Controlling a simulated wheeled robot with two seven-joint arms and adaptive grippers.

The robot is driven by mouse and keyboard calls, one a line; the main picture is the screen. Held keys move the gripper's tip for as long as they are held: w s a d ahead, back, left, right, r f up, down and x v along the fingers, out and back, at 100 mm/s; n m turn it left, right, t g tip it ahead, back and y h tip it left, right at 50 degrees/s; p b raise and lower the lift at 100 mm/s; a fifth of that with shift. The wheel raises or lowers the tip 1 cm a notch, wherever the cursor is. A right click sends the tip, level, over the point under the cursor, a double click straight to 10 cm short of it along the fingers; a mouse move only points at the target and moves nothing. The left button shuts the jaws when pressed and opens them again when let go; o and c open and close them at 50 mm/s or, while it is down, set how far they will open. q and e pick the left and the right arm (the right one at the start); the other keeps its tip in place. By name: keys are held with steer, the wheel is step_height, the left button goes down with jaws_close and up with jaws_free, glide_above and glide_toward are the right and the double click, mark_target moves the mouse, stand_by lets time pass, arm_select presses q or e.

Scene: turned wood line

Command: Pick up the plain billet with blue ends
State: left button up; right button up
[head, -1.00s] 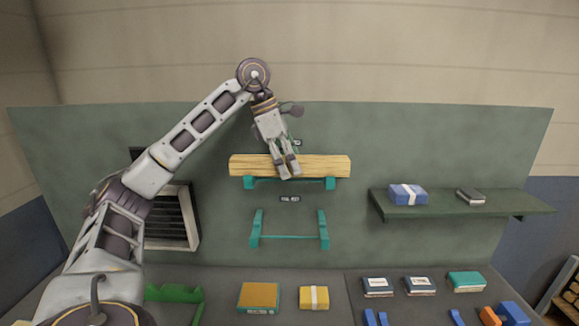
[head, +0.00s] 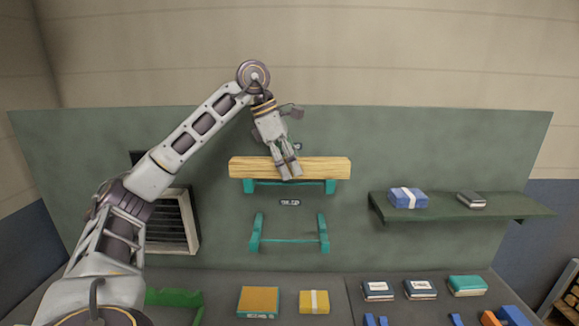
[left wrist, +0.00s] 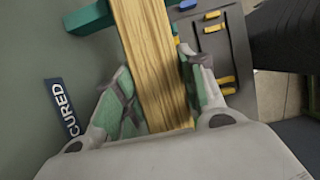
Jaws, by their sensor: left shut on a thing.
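A long pale wooden billet (head: 325,168) lies level across the teal brackets of the upper rack (head: 248,187) on the green panel. No blue shows on it in the head view, and its end faces are not clear. My left gripper (head: 291,174) comes down from above and is shut on the billet near its middle. In the left wrist view the billet (left wrist: 150,50) runs between the two fingers (left wrist: 162,100), one along each side. The billet still appears to rest on the brackets. My right gripper is not in view.
An empty teal rack (head: 290,241) is below. A shelf (head: 475,208) at right holds a blue packet (head: 408,198) and a dark box (head: 471,200). The bench below carries a yellow-topped box (head: 258,301), a yellow packet (head: 314,301) and several other boxes. A dark label reads "CURED" (left wrist: 62,105).

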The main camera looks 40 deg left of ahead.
arm_select(q)
steer(key=shift+r, duration=0.65)
step_height(320, 180, up, 6)
steer(key=shift+r+p, duration=0.15)
steer(key=shift+p, duration=0.9)
steer(key=shift+r+p, duration=0.55)
steer(key=shift+r, duration=0.4)
steer(key=shift+d, duration=0.1)
